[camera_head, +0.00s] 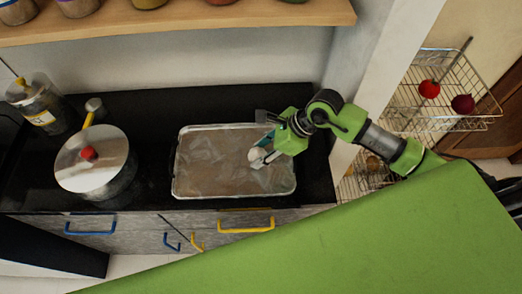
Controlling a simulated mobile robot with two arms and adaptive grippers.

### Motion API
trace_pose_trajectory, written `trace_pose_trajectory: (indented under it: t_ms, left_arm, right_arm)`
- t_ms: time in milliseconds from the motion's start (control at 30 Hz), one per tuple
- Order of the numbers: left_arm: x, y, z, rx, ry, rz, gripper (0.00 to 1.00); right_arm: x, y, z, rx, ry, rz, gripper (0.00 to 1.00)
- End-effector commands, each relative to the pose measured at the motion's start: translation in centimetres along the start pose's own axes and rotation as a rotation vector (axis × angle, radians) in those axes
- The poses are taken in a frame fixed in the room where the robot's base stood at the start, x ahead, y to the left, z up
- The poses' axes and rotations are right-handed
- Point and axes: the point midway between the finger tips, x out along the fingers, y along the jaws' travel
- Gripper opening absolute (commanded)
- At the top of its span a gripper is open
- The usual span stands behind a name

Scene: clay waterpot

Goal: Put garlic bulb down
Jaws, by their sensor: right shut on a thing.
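The garlic bulb (256,154) is a small white lump at the tips of my right gripper (262,157). The gripper is shut on it, over the right part of a metal baking tray (186,185) lined with crinkled sheet. I cannot tell whether the bulb touches the tray's bottom. My right arm reaches in from the right. My left gripper is not in view.
A lidded pot (85,175) with a red knob stands left of the tray on the black counter (145,110). A metal canister (38,110) stands behind the pot. A wooden shelf (200,25) with jars hangs above. A wire rack (440,85) holding red and purple items is at right.

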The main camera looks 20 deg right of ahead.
Motion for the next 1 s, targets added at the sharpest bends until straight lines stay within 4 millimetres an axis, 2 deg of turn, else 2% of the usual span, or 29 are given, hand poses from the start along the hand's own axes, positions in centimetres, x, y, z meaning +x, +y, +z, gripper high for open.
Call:
trace_pose_trajectory:
  t_ms: [67,100,167,467,567,633,767,1000]
  left_arm:
    - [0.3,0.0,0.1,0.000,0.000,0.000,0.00]
    - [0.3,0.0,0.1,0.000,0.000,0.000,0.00]
    - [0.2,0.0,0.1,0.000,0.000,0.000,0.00]
    - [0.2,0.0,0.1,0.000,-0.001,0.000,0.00]
    - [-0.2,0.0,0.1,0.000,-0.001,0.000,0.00]
    - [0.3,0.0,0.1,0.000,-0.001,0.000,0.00]
    - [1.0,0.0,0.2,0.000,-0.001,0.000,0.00]
    - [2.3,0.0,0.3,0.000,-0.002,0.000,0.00]
  right_arm:
    - [0.3,0.0,-0.2,0.000,0.000,0.000,0.18]
    - [0.2,0.0,-0.1,0.000,0.000,0.000,0.42]
    - [0.1,0.0,-0.1,0.000,0.000,0.000,0.54]
    - [0.1,0.0,-0.1,0.000,0.000,0.000,0.54]
    - [-0.2,0.0,0.1,0.001,0.000,0.000,0.54]
    - [-0.7,-0.1,-0.1,-0.001,0.000,-0.003,0.54]
    - [-3.0,-0.1,-0.2,-0.003,0.002,-0.004,0.54]
    - [-8.2,-0.1,-0.2,-0.002,0.002,-0.005,0.54]
